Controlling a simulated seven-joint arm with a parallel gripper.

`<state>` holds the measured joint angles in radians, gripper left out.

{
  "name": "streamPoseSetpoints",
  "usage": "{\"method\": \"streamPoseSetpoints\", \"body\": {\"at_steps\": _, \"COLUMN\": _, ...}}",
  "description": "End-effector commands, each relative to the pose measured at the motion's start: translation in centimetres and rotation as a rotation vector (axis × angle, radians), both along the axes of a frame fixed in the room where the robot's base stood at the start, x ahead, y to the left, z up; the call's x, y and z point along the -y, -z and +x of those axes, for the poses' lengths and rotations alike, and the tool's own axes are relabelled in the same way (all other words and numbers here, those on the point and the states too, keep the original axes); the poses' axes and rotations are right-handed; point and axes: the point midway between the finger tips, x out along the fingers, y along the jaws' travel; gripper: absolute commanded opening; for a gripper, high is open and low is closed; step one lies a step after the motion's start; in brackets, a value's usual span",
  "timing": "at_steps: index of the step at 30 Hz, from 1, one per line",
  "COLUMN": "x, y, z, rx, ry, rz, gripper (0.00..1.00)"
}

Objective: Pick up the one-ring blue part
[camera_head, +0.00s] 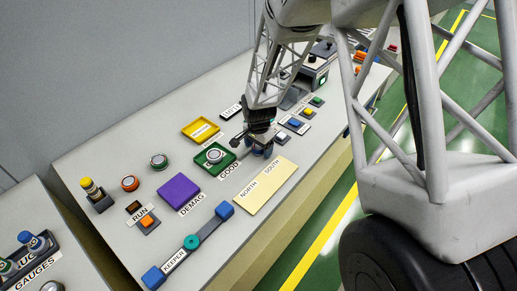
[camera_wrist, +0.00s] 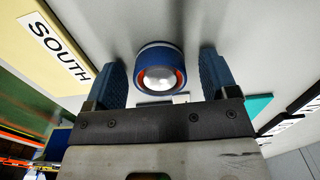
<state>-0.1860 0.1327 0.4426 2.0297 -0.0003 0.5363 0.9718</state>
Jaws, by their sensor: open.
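The blue part (camera_wrist: 160,67) is a short round piece with a blue rim, an orange-red inner ring and a silver dome. In the wrist view it stands on the pale bench top between the two blue fingers of my gripper (camera_wrist: 162,62). A gap shows on each side of it, so the fingers are apart and not touching it. In the head view my gripper (camera_head: 258,150) is low over the bench, between the green GOOD tray (camera_head: 228,167) and the tan NORTH/SOUTH plate (camera_head: 263,187). There the blue part is mostly hidden by the gripper.
A silver-topped round part (camera_head: 214,156) sits in the green tray, close left of my gripper. A yellow tray (camera_head: 201,130), a purple DEMAG pad (camera_head: 178,191), a red part (camera_head: 130,183) and a green part (camera_head: 159,161) lie further left. Button boxes (camera_head: 294,123) stand behind right.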

Motion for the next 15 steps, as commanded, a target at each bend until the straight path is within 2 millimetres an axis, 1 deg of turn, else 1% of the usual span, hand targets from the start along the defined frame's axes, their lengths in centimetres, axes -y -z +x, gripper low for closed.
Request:
{"method": "streamPoseSetpoints", "body": {"at_steps": 10, "x": 0.0, "y": -0.01, "z": 0.0, "rx": 0.0, "ry": 0.0, "rz": 0.0, "gripper": 0.8}}
{"method": "streamPoseSetpoints", "body": {"at_steps": 11, "x": 0.0, "y": -0.01, "z": 0.0, "rx": 0.0, "ry": 0.0, "rz": 0.0, "gripper": 0.78}}
{"method": "streamPoseSetpoints", "body": {"at_steps": 15, "x": 0.0, "y": -0.01, "z": 0.0, "rx": 0.0, "ry": 0.0, "rz": 0.0, "gripper": 0.57}}
